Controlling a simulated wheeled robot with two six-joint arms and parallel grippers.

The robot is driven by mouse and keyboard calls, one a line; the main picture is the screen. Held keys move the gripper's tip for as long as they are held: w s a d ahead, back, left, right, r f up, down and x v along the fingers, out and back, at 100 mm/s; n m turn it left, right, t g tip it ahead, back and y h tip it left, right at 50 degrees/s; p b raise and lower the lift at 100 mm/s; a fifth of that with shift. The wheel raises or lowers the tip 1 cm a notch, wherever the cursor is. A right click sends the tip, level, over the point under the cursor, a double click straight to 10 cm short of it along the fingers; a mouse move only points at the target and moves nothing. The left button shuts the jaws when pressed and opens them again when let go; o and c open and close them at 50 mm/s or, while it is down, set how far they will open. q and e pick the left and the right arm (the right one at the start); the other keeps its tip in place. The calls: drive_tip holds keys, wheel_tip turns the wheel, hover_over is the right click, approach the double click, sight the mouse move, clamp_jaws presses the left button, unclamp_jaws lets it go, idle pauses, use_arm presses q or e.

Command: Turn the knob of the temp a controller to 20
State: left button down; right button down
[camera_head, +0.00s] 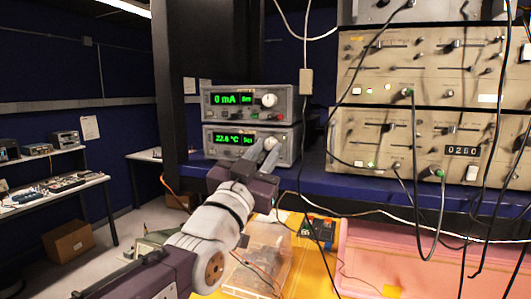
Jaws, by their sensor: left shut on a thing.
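Two stacked controllers stand on the blue shelf (350,188). The lower, temperature controller (209,150) shows a green readout of about 22.6 °C. The upper unit (209,112) reads 0 mA and has a round white knob (269,100). My left gripper (270,147) reaches up to the right part of the lower unit's front and is shut on its knob (271,142). The fingers hide most of that knob. My right gripper does not show.
Beige rack modules (440,70) with hanging cables stand to the right. Below are a clear box (262,262) on a yellow surface and a pink foam enclosure (430,255). Benches (50,195) stand at the far left.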

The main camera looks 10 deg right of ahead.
use_arm(q)
drive_tip(key=shift+n, duration=0.3)
drive_tip(key=shift+s+n+b, duration=0.1)
drive_tip(key=shift+n+b, duration=0.2)
drive_tip(key=shift+n, duration=0.1)
drive_tip(key=shift+d+r+n+t+y, duration=0.1)
drive_tip(key=shift+r+n+t+y, duration=0.05)
drive_tip(key=shift+n+t+y, duration=0.55)
drive_tip(key=shift+s+r+n+t+y+p, duration=0.15)
drive_tip(key=shift+n+y+p, duration=0.35)
drive_tip(key=shift+n, duration=0.9)
drive_tip(key=shift+w+n+t+y+p, duration=0.1)
drive_tip(key=shift+n+t+y+p, duration=0.35)
drive_tip(key=shift+n, duration=0.95)
drive_tip(key=shift+n+y, duration=0.3)
drive_tip(key=shift+y, duration=0.05)
drive_tip(key=c, duration=1.2)
unclamp_jaws()
drive_tip(key=shift+c, duration=0.2)
